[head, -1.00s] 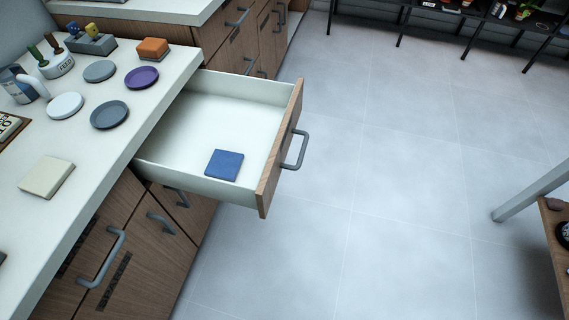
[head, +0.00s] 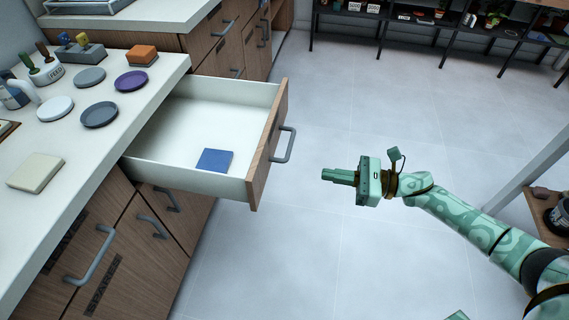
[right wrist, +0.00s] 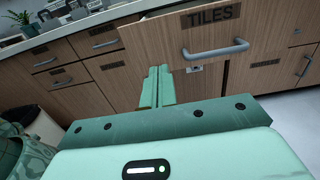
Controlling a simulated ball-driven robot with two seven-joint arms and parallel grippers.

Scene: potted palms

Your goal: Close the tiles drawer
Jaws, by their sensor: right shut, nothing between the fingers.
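The tiles drawer (head: 185,178) stands pulled out from the counter, with a blue tile (head: 215,160) lying inside it. Its wooden front has a grey bar handle (head: 284,145). In the right wrist view the drawer front (right wrist: 160,50) carries a TILES label (right wrist: 212,15) above the handle (right wrist: 215,50). My right gripper (head: 325,174) is shut and empty, to the right of the handle and apart from it in the head view. Its closed fingers (right wrist: 157,88) point toward the drawer front in the right wrist view. My left gripper is not in view.
The counter (head: 100,150) holds several coasters, a cream tile (head: 36,173) and an orange block (head: 141,55). Other drawers and doors below are closed. Dark shelves (head: 430,32) stand at the back. Open grey floor lies right of the drawer.

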